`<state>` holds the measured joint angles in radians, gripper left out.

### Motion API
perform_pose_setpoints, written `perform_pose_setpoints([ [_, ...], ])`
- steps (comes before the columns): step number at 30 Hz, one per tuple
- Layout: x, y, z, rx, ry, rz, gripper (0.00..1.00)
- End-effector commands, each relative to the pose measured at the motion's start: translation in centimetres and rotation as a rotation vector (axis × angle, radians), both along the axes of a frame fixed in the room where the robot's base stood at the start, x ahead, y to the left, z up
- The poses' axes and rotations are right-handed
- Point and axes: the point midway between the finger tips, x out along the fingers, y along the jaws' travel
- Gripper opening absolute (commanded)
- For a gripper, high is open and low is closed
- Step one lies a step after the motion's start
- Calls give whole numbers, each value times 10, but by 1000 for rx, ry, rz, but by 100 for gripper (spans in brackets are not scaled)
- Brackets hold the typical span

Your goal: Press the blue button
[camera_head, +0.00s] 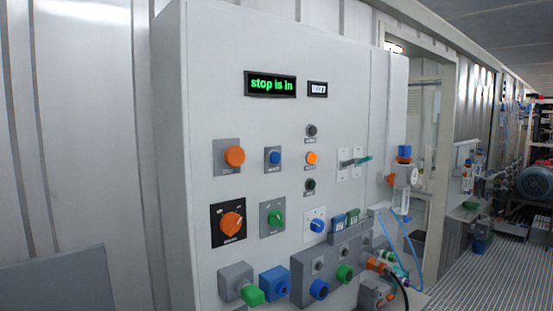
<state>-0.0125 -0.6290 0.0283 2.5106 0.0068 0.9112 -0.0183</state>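A small round blue button (274,157) sits on a grey square plate on the front of a pale grey control cabinet (220,60). An orange button (235,156) is to its left and a smaller orange one (312,157) to its right. Other blue parts show lower down: a blue knob (317,225) on a white plate, a large round blue piece (319,289) on a grey box and a blue block (272,283). I cannot tell which blue part the task means. My gripper is not in view.
A display (271,84) reads "stop is in" in green. An orange rotary switch (231,223) and a green knob (276,218) sit below the upper buttons. Blue hoses (409,247) and fittings stick out at lower right. A grated floor (477,277) runs to the right.

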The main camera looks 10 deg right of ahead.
Motion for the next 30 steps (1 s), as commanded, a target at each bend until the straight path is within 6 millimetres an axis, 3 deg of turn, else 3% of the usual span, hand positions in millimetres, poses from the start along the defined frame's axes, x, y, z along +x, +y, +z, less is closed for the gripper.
perform_pose_setpoints([
  [18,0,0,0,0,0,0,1],
  [30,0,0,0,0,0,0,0],
])
